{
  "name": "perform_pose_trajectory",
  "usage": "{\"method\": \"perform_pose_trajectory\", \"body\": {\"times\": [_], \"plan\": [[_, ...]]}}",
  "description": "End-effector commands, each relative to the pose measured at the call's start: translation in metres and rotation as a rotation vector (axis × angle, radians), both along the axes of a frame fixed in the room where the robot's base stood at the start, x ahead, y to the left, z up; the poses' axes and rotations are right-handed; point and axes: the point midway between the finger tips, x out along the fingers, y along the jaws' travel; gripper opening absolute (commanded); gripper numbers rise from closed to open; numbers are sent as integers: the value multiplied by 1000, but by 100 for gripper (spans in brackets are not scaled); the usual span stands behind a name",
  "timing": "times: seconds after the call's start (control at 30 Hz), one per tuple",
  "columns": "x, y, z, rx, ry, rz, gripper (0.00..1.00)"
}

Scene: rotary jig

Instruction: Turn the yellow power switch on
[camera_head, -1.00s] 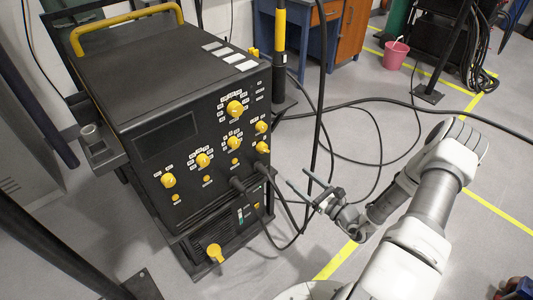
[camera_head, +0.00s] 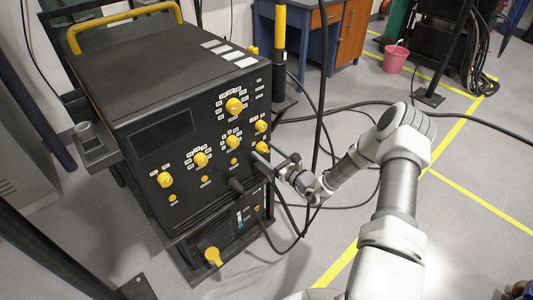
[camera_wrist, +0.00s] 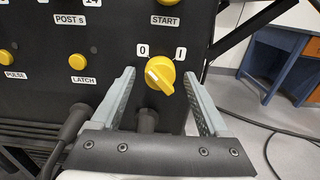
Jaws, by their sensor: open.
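The yellow power switch (camera_wrist: 160,74) is a rotary knob on the machine's black front panel, with labels 0 at upper left and I at upper right. Its grip slants from upper left to lower right, with a pale mark on its left part. My gripper (camera_wrist: 159,77) is open, with one finger on each side of the knob in the wrist view. In the head view my gripper (camera_head: 264,153) is at the panel's right edge and partly covers the switch (camera_head: 262,147).
Cables plug in below the switch.

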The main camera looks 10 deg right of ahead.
Motion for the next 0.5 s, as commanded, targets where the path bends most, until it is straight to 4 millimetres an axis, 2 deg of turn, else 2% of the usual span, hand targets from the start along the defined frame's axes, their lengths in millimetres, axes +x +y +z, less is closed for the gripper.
{"method": "perform_pose_trajectory", "body": {"times": [0.23, 0.5], "plan": [[1, 0, 0, 0, 0, 0, 78], [1, 0, 0, 0, 0, 0, 29]]}}
